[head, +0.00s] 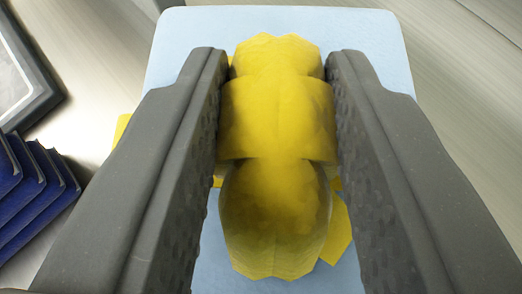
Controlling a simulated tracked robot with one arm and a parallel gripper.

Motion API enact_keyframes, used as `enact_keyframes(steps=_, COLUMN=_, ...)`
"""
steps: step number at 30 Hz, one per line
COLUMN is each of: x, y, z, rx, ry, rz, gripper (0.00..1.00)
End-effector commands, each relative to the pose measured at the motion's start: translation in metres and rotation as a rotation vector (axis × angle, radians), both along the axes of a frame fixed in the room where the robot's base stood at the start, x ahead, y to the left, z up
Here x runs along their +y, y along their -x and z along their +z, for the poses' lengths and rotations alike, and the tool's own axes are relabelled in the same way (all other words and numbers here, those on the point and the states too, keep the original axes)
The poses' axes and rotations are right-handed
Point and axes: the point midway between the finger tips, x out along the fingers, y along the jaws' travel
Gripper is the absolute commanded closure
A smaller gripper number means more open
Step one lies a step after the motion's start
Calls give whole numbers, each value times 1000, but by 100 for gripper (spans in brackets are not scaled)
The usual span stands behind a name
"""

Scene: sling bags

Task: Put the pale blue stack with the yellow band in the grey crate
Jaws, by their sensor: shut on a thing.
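The pale blue stack (285,21) lies below my gripper (277,110), its flat top filling the middle of the head view. Its yellow band (277,120) bulges up in a knot or bow between my fingers. Both dark fingers press on the sides of the yellow bulge, so my gripper is shut on the band. A yellow end (338,232) of the band shows beside the right finger. Much of the stack is hidden behind the fingers and the band. I cannot tell whether the stack is resting or lifted. The grey crate is not clearly identifiable in this view.
Several dark blue flat things (35,195) lie stacked at the left. A dark-framed thing (25,70) with a light inner panel stands at the upper left edge. The pale, streaked surface (468,100) at the right is bare.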

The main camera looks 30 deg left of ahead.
Motion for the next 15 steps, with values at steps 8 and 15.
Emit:
enact_keyframes(steps=8, x=3, y=0, z=-42, rx=2, ry=-4, rz=6, gripper=100)
enact_keyframes(steps=15, x=4, y=-1, z=-63, rx=1, ry=-2, rz=6, gripper=100)
